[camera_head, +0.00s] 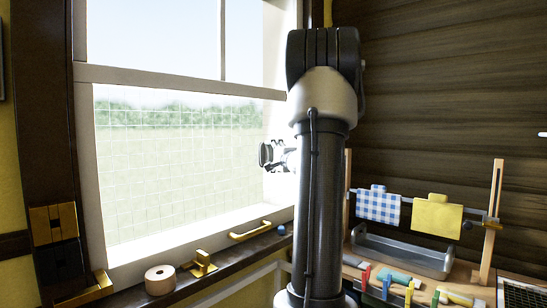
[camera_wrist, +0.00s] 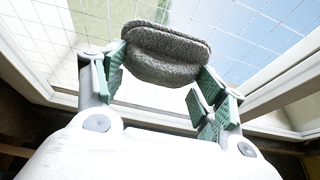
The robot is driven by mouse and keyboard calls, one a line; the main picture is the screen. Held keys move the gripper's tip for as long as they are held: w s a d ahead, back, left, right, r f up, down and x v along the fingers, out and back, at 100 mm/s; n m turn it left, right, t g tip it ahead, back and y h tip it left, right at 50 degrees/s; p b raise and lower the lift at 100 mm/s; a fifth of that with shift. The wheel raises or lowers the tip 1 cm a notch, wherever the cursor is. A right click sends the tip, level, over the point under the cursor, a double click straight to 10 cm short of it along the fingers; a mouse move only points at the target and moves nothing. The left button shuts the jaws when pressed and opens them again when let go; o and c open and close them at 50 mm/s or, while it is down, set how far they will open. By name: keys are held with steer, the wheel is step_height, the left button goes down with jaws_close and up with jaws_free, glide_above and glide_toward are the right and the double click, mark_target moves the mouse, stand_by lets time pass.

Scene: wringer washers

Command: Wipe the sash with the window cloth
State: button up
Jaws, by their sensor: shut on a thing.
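The window sash (camera_head: 180,83) has a pale frame around a bright pane with a grid of thin white lines over its lower part. The frame also shows in the wrist view (camera_wrist: 285,80). My gripper (camera_head: 269,156) is at the right part of the lower pane, partly hidden behind my arm. In the wrist view my gripper (camera_wrist: 160,92) is shut on a grey, thick, folded cloth (camera_wrist: 165,48), held between the green finger pads in front of the gridded pane. I cannot tell whether the cloth touches the glass.
A tape roll (camera_head: 160,279), brass latch (camera_head: 200,264), brass handle (camera_head: 250,230) and blue ball (camera_head: 281,229) are along the sill. At right, a checked cloth (camera_head: 378,206) and yellow cloth (camera_head: 436,217) hang above a metal tray (camera_head: 405,252) and several colored pegs.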

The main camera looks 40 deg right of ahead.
mark_target(261, 155)
steer(key=shift+w, duration=0.85)
steer(key=shift+a, duration=0.1)
steer(key=shift+s+a, duration=0.15)
steer(key=shift+a, duration=0.7)
steer(key=shift+s+a, duration=0.1)
steer(key=shift+a, duration=2.4)
steer(key=shift+s+a, duration=0.15)
steer(key=shift+a, duration=1.55)
steer(key=shift+s+a, duration=0.15)
steer(key=shift+a, duration=1.55)
steer(key=shift+w+d, duration=0.2)
steer(key=shift+d, duration=2.05)
steer(key=shift+w+d, duration=0.2)
steer(key=shift+d, duration=2.05)
steer(key=shift+w+d, duration=0.2)
steer(key=shift+d, duration=2.05)
steer(key=shift+s, duration=0.1)
steer(key=shift+s+d, duration=0.15)
steer(key=shift+s, duration=1.3)
steer(key=shift+s+d, duration=0.1)
steer(key=shift+s, duration=1.3)
